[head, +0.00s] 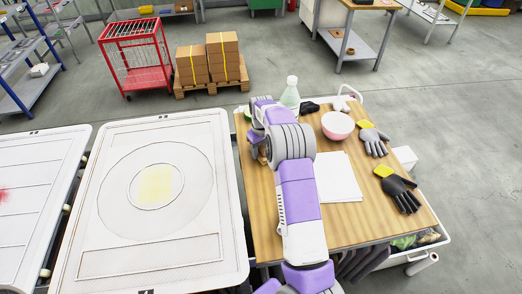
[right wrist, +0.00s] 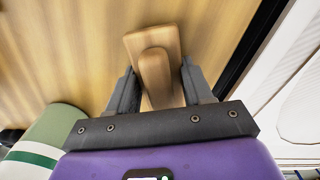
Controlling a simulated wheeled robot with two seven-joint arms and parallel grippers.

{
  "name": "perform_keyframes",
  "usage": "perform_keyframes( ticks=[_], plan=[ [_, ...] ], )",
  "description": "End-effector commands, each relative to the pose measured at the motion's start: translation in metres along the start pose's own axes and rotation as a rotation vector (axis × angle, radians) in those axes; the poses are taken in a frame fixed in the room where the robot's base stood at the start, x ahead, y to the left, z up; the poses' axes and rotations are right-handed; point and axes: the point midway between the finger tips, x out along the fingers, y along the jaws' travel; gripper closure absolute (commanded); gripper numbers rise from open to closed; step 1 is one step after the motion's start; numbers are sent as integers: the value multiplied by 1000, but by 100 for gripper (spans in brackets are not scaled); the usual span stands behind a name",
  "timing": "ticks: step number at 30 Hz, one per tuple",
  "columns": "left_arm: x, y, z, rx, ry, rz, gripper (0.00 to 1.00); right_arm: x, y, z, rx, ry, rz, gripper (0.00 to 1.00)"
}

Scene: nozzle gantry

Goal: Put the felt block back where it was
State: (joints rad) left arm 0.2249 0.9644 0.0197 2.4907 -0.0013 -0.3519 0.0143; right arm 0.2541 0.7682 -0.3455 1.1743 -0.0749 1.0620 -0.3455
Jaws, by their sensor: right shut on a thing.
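The felt block (right wrist: 155,75) shows in the right wrist view as a light wooden block with a raised, rounded grip on top. My right gripper (right wrist: 152,92) is shut on it, one finger on each side of the grip. Wood-grained table top (head: 262,215) fills the view behind the block. I cannot tell whether the block touches it, and its underside is hidden. In the head view my right gripper (head: 260,152) is at the table's left edge, mostly hidden by my arm. My left gripper is not in view.
A white board with a yellow patch (head: 225,175) stands close left of the table. A pale green bottle (head: 290,94) is just behind my arm. A pink bowl (head: 338,125), white paper (head: 338,180) and dark gloves (head: 400,190) lie to the right.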

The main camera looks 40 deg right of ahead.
Motion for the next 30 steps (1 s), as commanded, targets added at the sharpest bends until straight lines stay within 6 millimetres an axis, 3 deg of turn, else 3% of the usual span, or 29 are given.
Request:
perform_keyframes(
  ticks=[8,9,14,23,26,30],
  plan=[
    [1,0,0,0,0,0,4,2,0,0,0,1,0,78],
    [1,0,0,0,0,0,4,2,0,0,0,0,0,48],
    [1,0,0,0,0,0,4,2,0,0,0,0,0,24],
    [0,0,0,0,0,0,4,0,0,0,0,0,0,24],
    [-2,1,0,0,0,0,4,-9,0,-1,-1,2,1,24],
    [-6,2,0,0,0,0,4,-34,0,-1,-1,4,1,24]
  ],
)
